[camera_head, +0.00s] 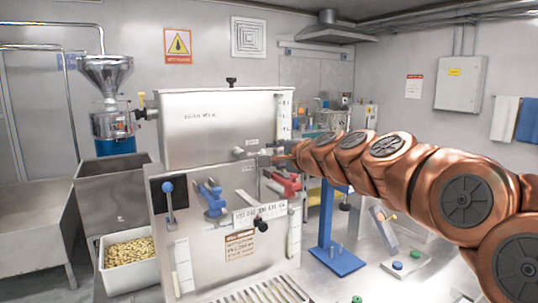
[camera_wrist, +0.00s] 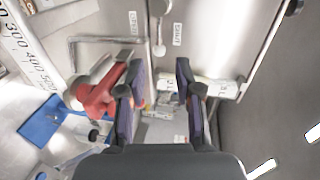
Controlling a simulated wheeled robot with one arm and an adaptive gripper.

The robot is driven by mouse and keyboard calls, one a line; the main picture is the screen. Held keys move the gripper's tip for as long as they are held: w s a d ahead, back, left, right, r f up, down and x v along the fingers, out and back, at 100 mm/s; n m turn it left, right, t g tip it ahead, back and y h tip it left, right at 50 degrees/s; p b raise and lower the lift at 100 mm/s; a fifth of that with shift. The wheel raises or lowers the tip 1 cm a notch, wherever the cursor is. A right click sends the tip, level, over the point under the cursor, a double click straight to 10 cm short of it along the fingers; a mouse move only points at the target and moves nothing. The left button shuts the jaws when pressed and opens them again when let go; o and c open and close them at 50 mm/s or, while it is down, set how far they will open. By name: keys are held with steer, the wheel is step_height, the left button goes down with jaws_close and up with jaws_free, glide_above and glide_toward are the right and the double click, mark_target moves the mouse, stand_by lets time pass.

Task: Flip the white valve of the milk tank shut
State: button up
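The milk tank (camera_head: 215,122) is a steel box marked as bean milk at the middle of the head view. A short pale valve handle (camera_head: 243,152) sticks out low on its front, just left of my gripper (camera_head: 266,155). In the wrist view, a white cylindrical handle (camera_wrist: 222,88) lies beside the right finger; I cannot tell if they touch. My gripper (camera_wrist: 158,92) is open, with nothing clearly held between its fingers. Small OPEN (camera_wrist: 133,23) and SHUT (camera_wrist: 178,35) labels flank a metal stem (camera_wrist: 158,28) beyond the fingertips.
A red valve handle (camera_wrist: 97,96) is close beside the left finger; it also shows below my gripper in the head view (camera_head: 285,184). Blue levers (camera_head: 212,197) sit on the lower steel panel. A blue stand (camera_head: 335,235) is to the right. A bean bin (camera_head: 130,270) stands at lower left.

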steer(key=shift+v, duration=0.95)
steer(key=shift+a+f, duration=0.1)
steer(key=s+a+f+n+g+h, duration=0.2)
steer(key=s+f+n+g, duration=0.6)
steer(key=s+f, duration=1.15)
steer(key=s+d+f+n+g+h, duration=0.1)
steer(key=s+d+f, duration=0.3)
steer(key=s, duration=0.5)
steer(key=s+d+f+n+g+h, duration=0.2)
steer(key=s+d+f+g, duration=0.2)
steer(key=s, duration=0.5)
steer(key=s+d+f+n+g+h, duration=0.1)
steer(key=s+d+f+g+h, duration=0.1)
steer(key=s+d+f, duration=0.3)
steer(key=s+f, duration=0.1)
steer(key=s, duration=0.3)
steer(key=shift+s+g, duration=0.4)
steer(key=shift+f, duration=0.1)
